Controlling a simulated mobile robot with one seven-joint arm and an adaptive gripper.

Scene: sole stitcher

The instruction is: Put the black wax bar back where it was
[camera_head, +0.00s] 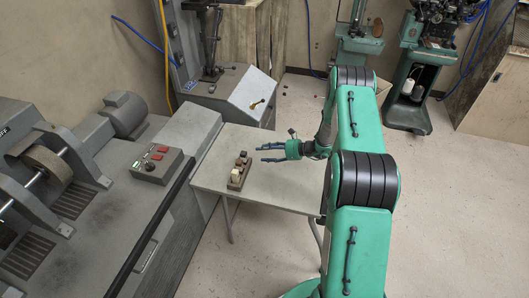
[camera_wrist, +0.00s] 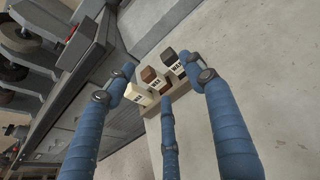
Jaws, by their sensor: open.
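A dark, near-black wax bar (camera_wrist: 171,56) with a white label stands at the right end of a small wooden holder (camera_wrist: 181,91) in the wrist view. A brown wax bar (camera_wrist: 149,75) is beside it, and a cream wax bar (camera_wrist: 136,95) is at the left end. In the head view the holder (camera_head: 235,186) sits on the small table, with the cream bar (camera_head: 236,172) nearest. My gripper (camera_head: 265,153) is open and empty, to the right of the holder and apart from it. Its blue fingers (camera_wrist: 160,75) partly cover the holder in the wrist view.
The grey table (camera_head: 280,190) is bare right of the holder. A control box with red buttons (camera_head: 157,163) sits on the grey machine bench at left. A grey cabinet (camera_head: 235,92) stands behind the table. Green machines (camera_head: 412,85) stand at the back right.

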